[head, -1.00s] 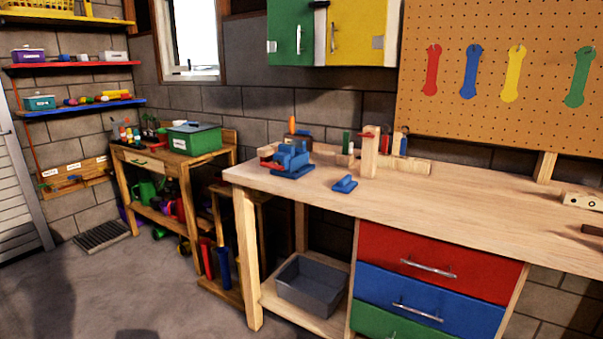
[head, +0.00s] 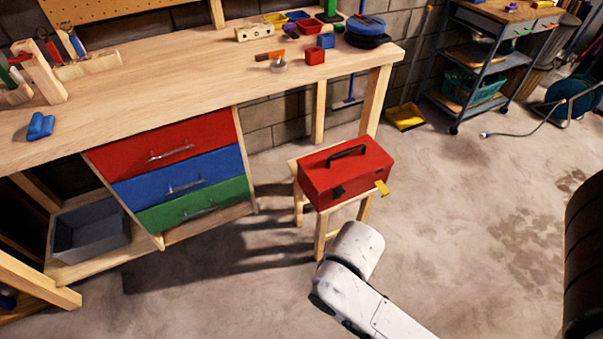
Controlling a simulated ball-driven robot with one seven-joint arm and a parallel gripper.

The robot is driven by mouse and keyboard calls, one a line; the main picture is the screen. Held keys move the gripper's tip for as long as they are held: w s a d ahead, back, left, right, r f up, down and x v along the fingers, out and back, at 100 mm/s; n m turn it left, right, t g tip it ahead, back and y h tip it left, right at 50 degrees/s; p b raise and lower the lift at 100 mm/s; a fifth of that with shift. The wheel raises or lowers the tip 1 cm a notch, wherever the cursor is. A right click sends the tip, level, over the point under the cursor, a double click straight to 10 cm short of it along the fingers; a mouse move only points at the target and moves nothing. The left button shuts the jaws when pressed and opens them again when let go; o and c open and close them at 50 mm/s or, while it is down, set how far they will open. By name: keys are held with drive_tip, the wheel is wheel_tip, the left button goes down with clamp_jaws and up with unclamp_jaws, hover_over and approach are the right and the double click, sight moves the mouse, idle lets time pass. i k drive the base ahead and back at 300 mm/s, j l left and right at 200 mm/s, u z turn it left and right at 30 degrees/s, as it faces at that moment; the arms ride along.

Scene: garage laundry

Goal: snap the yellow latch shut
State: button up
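A red toolbox (head: 345,173) with a black handle on top sits on a small wooden stool (head: 325,228) in front of the workbench. A yellow latch (head: 382,188) sticks out from the toolbox's front right side, away from the box face. A dark patch shows on the front left, where a second latch may be; it is too small to tell. My white arm reaches up from the bottom of the head view, its upper part just in front of the stool. My gripper cannot be made out.
The wooden workbench (head: 180,80) with red, blue and green drawers stands behind and left of the stool. A grey bin (head: 90,232) sits on its lower shelf. A wheeled cart (head: 490,65) stands at the back right. The floor right of the stool is clear.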

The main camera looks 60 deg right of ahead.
sight(382, 187)
drive_tip(key=z, duration=1.3)
drive_tip(key=j+u, duration=0.2)
drive_tip(key=i+j, duration=0.05)
